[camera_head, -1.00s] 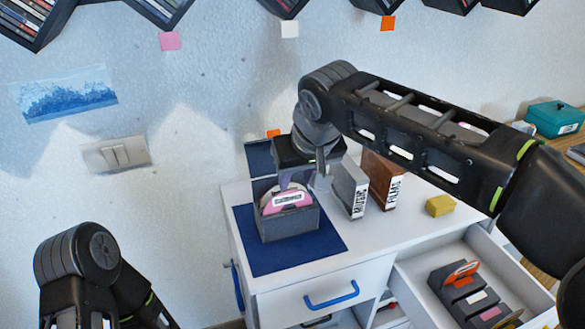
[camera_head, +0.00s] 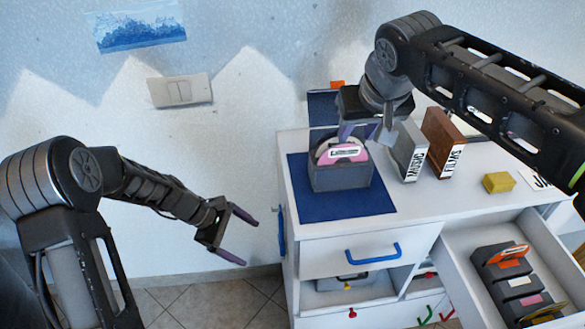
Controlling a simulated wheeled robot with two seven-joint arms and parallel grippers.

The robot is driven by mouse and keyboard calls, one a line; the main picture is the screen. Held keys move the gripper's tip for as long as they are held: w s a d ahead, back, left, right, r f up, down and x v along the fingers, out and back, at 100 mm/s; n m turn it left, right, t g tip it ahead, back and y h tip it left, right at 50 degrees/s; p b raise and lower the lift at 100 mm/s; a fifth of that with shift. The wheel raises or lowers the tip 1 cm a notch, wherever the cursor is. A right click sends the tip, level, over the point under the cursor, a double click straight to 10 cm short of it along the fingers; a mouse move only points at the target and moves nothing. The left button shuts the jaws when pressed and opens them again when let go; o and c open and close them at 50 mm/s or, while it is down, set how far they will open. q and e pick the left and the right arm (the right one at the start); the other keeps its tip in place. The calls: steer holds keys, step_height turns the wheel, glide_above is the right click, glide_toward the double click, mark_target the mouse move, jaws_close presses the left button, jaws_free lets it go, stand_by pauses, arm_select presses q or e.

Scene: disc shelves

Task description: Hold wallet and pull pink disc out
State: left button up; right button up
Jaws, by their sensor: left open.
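The wallet (camera_head: 341,179) is a dark grey open-topped box on the blue mat (camera_head: 375,202) on the white cabinet top. The pink disc (camera_head: 343,155) stands upright in it, its upper part and a white label showing above the front wall. My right gripper (camera_head: 363,134) points down just above and behind the disc. Its fingers partly overlap the disc's top edge in the picture, and I cannot tell whether they touch or grip it. My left gripper (camera_head: 250,243) is open and empty, left of the cabinet and below the level of its top.
A grey box (camera_head: 408,151) and a brown box (camera_head: 442,145) stand right of the wallet. A yellow block (camera_head: 498,182) lies further right. An open drawer (camera_head: 472,247) with a grey disc rack (camera_head: 515,285) juts out at the right. A blue handle (camera_head: 372,254) sits on the front.

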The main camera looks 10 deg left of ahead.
arm_select(q)
steer(key=shift+o, duration=0.3)
step_height(320, 180, up, 6)
steer(key=w+a+n+t, duration=0.1)
steer(key=w+a, duration=0.1)
steer(key=shift+w+h, duration=0.4)
steer(key=n+t+h, duration=0.3)
steer(key=n+h, duration=0.1)
steer(key=h, duration=0.5)
glide_toward(326, 166)
steer(key=w+f, duration=0.1)
steer(key=w+d+f, duration=0.1)
steer(key=w, duration=0.1)
steer(key=shift+w+d+f, duration=0.15)
steer(key=shift+w+f, duration=0.1)
steer(key=shift+d, duration=0.25)
steer(key=shift+x, duration=3.95)
steer(key=shift+s, duration=0.1)
